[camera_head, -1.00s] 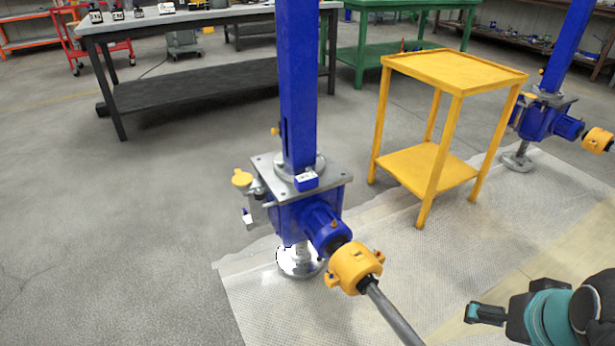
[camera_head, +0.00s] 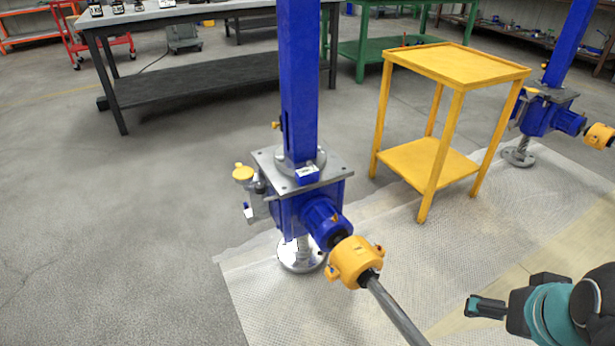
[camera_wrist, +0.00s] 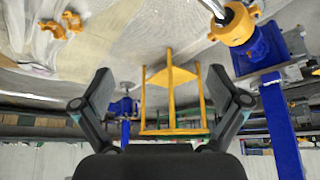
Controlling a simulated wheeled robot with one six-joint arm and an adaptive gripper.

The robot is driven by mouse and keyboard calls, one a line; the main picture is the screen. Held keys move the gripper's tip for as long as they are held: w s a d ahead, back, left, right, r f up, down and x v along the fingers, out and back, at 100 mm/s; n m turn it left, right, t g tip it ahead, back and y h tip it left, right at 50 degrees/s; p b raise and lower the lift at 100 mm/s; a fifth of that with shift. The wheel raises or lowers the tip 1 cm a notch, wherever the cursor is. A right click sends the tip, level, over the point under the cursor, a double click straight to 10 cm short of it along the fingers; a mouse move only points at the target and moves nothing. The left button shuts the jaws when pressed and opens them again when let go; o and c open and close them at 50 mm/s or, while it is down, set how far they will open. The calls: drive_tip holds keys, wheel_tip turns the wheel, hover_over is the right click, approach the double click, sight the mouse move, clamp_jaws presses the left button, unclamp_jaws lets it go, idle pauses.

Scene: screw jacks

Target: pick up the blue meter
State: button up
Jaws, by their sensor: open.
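A small blue box with a white face, which looks like the blue meter (camera_head: 307,174), sits on the grey top plate of the near screw jack (camera_head: 271,160), against the foot of the blue column. My gripper (camera_head: 470,307) is at the lower right in the head view, well to the right of the box and apart from it. In the wrist view my gripper (camera_wrist: 160,78) has its two dark fingers spread wide with nothing between them. I cannot make out the meter in the wrist view.
A yellow coupling (camera_head: 354,262) and grey shaft (camera_head: 396,312) run from the jack toward the lower right, between jack and gripper. A yellow stand (camera_head: 457,65) is behind, with a second jack (camera_head: 545,115) at right. The floor at left is clear.

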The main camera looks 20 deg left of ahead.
drive_tip(key=shift+o, duration=0.3)
drive_tip(key=w+a+f+n+g+b, duration=0.1)
drive_tip(key=w+a+f+n, duration=0.2)
drive_tip(key=w+a+f, duration=0.4)
drive_tip(key=w+a+f+n+g, duration=0.1)
drive_tip(key=w+a+f+n, duration=0.1)
drive_tip(key=w+a+f, duration=0.6)
drive_tip(key=w+a+f+n+t+y, duration=0.1)
drive_tip(key=w+a, duration=0.3)
drive_tip(key=w+a+f+n+t+y, duration=0.1)
drive_tip(key=w+a+f+y, duration=0.1)
drive_tip(key=w+a, duration=0.2)
drive_tip(key=w+a+f+n+t+y, duration=0.1)
drive_tip(key=w+a, duration=0.4)
drive_tip(key=shift+w+a+f+n+t+y, duration=0.1)
drive_tip(key=shift+w+f+n+t+y, duration=0.1)
drive_tip(key=shift+w+n+t+y, duration=0.2)
drive_tip(key=w+a+r+y, duration=0.1)
drive_tip(key=w+a+r, duration=0.1)
drive_tip(key=a, duration=0.1)
drive_tip(key=n+t+y, duration=0.1)
drive_tip(key=t+y, duration=0.1)
drive_tip(key=y, duration=0.3)
approach(309, 173)
drive_tip(key=x, duration=1.1)
drive_tip(key=shift+w+a+f, duration=0.1)
drive_tip(key=shift+w+a, duration=0.05)
drive_tip(key=shift+w, duration=0.05)
